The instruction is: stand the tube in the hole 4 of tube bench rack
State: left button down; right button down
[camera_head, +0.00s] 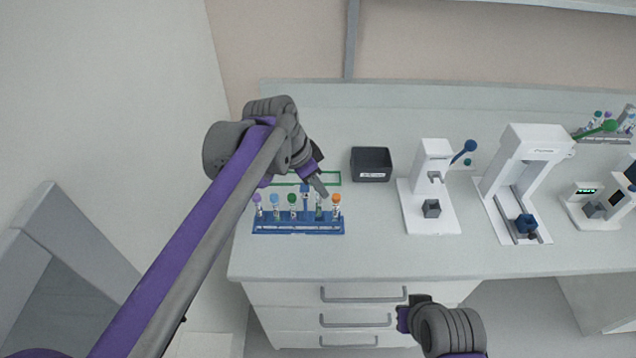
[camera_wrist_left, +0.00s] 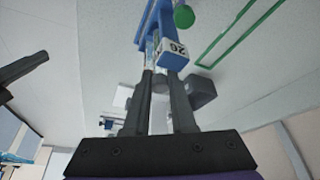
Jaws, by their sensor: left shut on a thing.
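The blue tube bench rack (camera_head: 298,230) stands near the left end of the bench, with several capped tubes in a row. In the left wrist view, the finger tips (camera_wrist_left: 163,80) close around a slim part beside a blue piece with a white label (camera_wrist_left: 174,49). My right gripper (camera_head: 404,318) is low, in front of the drawers.
A green outline (camera_head: 325,173) lies on the bench behind the rack. A dark open box (camera_head: 371,168) stands right of it. White instruments (camera_head: 436,190) (camera_head: 520,180) stand further right. The bench's front edge is just ahead of the rack.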

pick_arm(q)
jog(key=shift+f, duration=0.25)
jog(key=shift+f, duration=0.25)
jog(key=shift+r+p, duration=0.4)
jog(key=shift+r, duration=0.45)
jog(key=shift+f, duration=0.45)
dwell(0.8)
jog(key=shift+f, duration=0.25)
jog(key=shift+f, duration=0.15)
jog(key=shift+r+p, duration=0.35)
jog(key=shift+r, duration=0.5)
